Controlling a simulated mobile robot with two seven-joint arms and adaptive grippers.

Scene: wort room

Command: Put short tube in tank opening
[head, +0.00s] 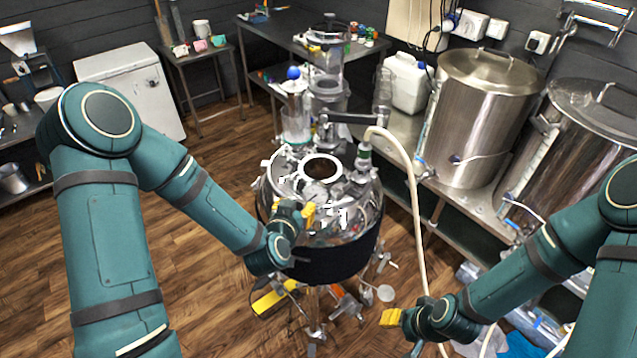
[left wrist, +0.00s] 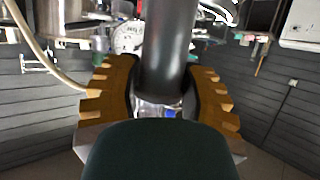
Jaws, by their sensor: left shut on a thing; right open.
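The tank (head: 350,222) is a rounded, shiny clear vessel with a dark band around its lower part, in the middle of the head view. Its round opening (head: 322,169) is in the lid. My left gripper (head: 304,212) is at the near side of the tank top, in front of and below the opening in the picture. In the left wrist view its yellow fingers are shut on a dark grey short tube (left wrist: 168,50). In the head view I cannot make out the tube clearly. My right gripper (head: 391,317) is open and empty, low and right of the tank.
A pale hose (head: 412,190) hangs from a fitting on the tank's right side, passing close to my right gripper. Steel kettles (head: 485,115) stand on a bench at the right. A glass column (head: 327,60) rises behind the tank. Wooden floor (head: 225,310) is clear at the left.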

